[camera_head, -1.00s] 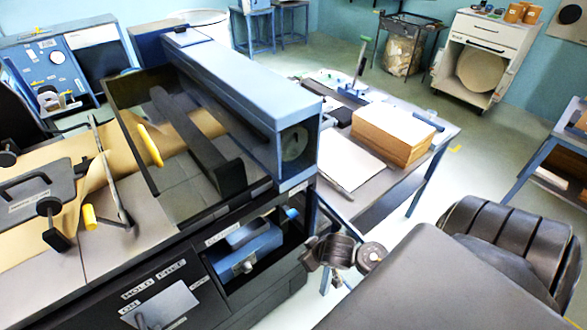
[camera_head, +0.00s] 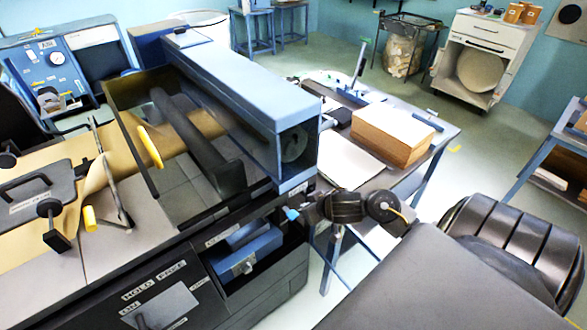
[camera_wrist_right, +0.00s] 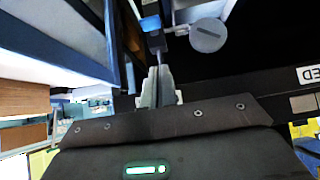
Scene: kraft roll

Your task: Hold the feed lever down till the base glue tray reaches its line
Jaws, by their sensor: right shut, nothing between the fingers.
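The feed lever shows as a small blue tip (camera_head: 291,213) at the right end of the dark machine front. In the right wrist view its blue end (camera_wrist_right: 150,23) sits on a dark arm just beyond my fingertips. My right gripper (camera_head: 308,212) is shut and empty, close beside the lever; I cannot tell whether it touches it. Its closed fingers also show in the right wrist view (camera_wrist_right: 158,80). A blue tray-like box (camera_head: 243,258), probably the base glue tray, sits in the front recess. Its line and glue level cannot be made out. My left gripper is out of view.
A long blue housing (camera_head: 240,85) stands above the recess. A grey side table (camera_head: 345,190) with a brown stack (camera_head: 393,138) lies behind my right gripper. A grey disc (camera_wrist_right: 208,35) is close to the lever in the wrist view. Open floor lies right of the table.

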